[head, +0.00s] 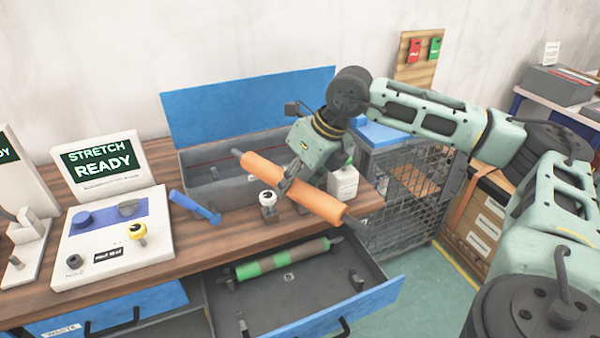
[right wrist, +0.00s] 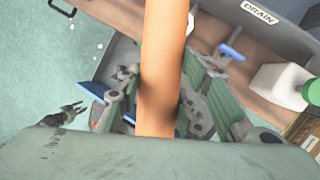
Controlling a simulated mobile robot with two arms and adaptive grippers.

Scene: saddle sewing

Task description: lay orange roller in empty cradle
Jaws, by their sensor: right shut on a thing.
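The orange roller (head: 300,189) is a long cylinder with thin grey shaft ends, tilted down to the right. My right gripper (head: 290,184) is shut on it near the middle, in front of the grey bin and above the counter's front edge. In the right wrist view the roller (right wrist: 160,70) runs upright between the fingers. Below, an open grey drawer holds a green and tan roller (head: 283,258) lying across its back supports. In front of that roller, an empty cradle shows as two small dark supports, left (head: 243,326) and right (head: 357,280). My left gripper is not in view.
The blue drawer front (head: 365,307) stands out from the wooden counter (head: 150,257). On the counter are a white control panel (head: 110,238), a blue-handled tool (head: 195,206), a small white-topped post (head: 267,198) and a white bottle (head: 343,182). A wire cage (head: 408,200) stands right.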

